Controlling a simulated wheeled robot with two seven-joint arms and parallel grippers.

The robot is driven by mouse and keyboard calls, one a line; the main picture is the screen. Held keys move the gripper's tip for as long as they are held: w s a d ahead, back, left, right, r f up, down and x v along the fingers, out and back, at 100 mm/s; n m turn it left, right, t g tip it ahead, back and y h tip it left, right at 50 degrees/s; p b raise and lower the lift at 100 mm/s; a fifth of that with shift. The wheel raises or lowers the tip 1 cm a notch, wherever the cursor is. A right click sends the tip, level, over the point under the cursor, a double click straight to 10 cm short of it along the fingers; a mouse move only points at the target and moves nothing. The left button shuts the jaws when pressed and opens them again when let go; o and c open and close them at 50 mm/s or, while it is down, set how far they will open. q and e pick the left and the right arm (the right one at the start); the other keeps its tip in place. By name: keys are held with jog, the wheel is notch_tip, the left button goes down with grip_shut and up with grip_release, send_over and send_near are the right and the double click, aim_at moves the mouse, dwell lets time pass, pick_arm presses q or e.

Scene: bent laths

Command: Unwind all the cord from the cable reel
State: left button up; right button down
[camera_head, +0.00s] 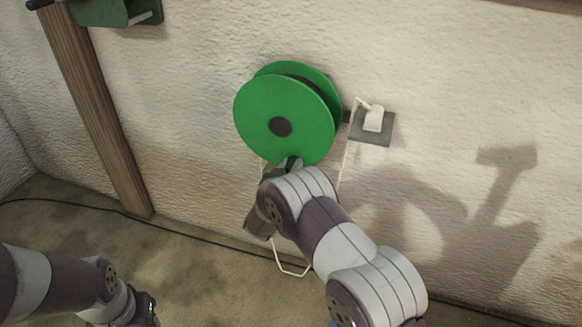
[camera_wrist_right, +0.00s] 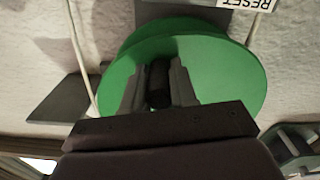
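The green cable reel (camera_head: 275,115) is mounted on the wall; its drum between the two discs looks dark. A white cord (camera_head: 346,160) runs from a small wall plate (camera_head: 385,134) down behind my right arm. A slack loop hangs near the floor, and another strand rises to the reel's underside. My right gripper (camera_head: 288,166) is at the reel's lower front. In the right wrist view, its fingers sit either side of a dark knob (camera_wrist_right: 159,84) on the reel's face and seem to touch it. My left gripper (camera_head: 146,308) is low at the left, its fingers cut off.
A wooden post (camera_head: 95,110) leans on the wall at the left, with a green bracket (camera_head: 118,10) above it. A thin dark cable (camera_head: 170,229) runs along the floor's edge. A "RESET" label (camera_wrist_right: 245,3) shows in the wrist view. The wall right of the plate is clear.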

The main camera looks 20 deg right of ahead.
aim_at(245, 126)
jog(key=shift+f, duration=0.1)
